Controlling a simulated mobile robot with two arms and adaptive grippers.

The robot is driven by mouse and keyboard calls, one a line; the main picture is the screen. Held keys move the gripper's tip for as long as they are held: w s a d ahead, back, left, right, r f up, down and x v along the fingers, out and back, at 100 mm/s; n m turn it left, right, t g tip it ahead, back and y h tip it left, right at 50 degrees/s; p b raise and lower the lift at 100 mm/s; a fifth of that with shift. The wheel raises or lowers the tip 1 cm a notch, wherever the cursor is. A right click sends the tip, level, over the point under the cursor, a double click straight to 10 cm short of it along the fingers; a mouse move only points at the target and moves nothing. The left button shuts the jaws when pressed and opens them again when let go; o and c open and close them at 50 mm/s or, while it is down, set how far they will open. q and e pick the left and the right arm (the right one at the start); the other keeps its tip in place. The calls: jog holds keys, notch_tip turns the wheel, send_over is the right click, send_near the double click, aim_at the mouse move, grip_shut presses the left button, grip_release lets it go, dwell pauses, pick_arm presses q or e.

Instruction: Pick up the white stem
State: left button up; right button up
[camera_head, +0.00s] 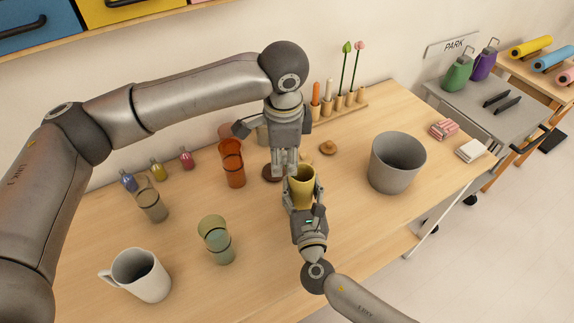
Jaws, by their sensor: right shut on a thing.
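The white stem (328,89) stands upright in a wooden rack (343,108) at the back of the table, beside an orange one. My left gripper (285,172) points down over the middle of the table, left of and nearer than the rack. Its fingers look close together, but I cannot tell whether they are open or shut. My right gripper (301,190) is shut on a yellow cup (302,181), just below the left gripper's fingertips. The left gripper hides part of the table behind it.
The rack also holds a green and a pink flower. A grey bin (397,162) stands at right, and a small wooden knob (328,148) lies before the rack. Orange cups (231,165), a green glass (215,240) and a white mug (140,275) stand at left.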

pick_arm(q)
jog(key=c, duration=0.4)
jog(key=shift+o, duration=0.2)
notch_tip(320, 180, up, 10)
jog(key=shift+r, duration=0.1)
dwell(0.3)
notch_tip(320, 180, up, 7)
dwell(0.8)
pick_arm(e)
jog(key=o, duration=1)
jog(key=shift+o, duration=0.2)
